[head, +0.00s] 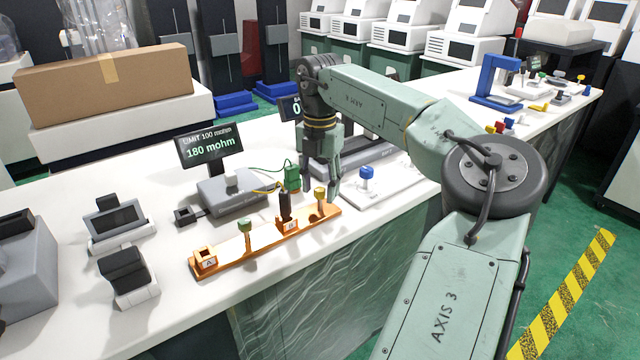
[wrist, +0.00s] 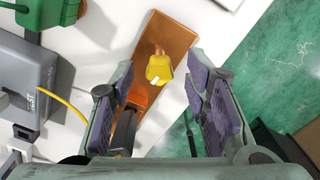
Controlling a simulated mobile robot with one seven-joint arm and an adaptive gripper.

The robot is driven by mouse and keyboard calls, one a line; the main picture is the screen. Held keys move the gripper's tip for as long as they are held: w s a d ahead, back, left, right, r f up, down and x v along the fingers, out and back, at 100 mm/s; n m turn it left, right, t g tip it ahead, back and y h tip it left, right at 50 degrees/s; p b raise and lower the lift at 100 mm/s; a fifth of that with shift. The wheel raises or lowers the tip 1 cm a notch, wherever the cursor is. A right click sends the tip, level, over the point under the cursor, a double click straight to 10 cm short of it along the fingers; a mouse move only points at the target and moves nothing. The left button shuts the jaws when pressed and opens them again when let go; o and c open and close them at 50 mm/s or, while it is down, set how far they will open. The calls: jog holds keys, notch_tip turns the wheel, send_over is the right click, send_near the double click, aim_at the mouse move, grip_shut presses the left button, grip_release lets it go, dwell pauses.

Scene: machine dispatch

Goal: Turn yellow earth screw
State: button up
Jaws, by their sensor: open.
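The yellow earth screw (head: 320,194) stands upright at the right end of the orange-copper bar (head: 225,262). In the wrist view the yellow screw head (wrist: 158,68) lies between my two fingers, near the far end of the bar (wrist: 165,32). My gripper (head: 323,178) is open, points down, and is just above and around the screw. The wrist view shows a gap on both sides of the screw head between the purple-padded fingers (wrist: 160,80), and neither finger touches it. The grey meter's display (head: 209,146) reads 180 mohm, with limit 100 mohm.
A green screw (head: 245,227) and a black clip (head: 285,207) stand along the bar. A green clamp (head: 292,178) with wires sits behind it. A blue knob (head: 366,173) stands on a white plate to the right. The table's front edge is close to the bar.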

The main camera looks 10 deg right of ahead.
aim_at(320, 189)
notch_tip(320, 189, up, 12)
dwell(0.6)
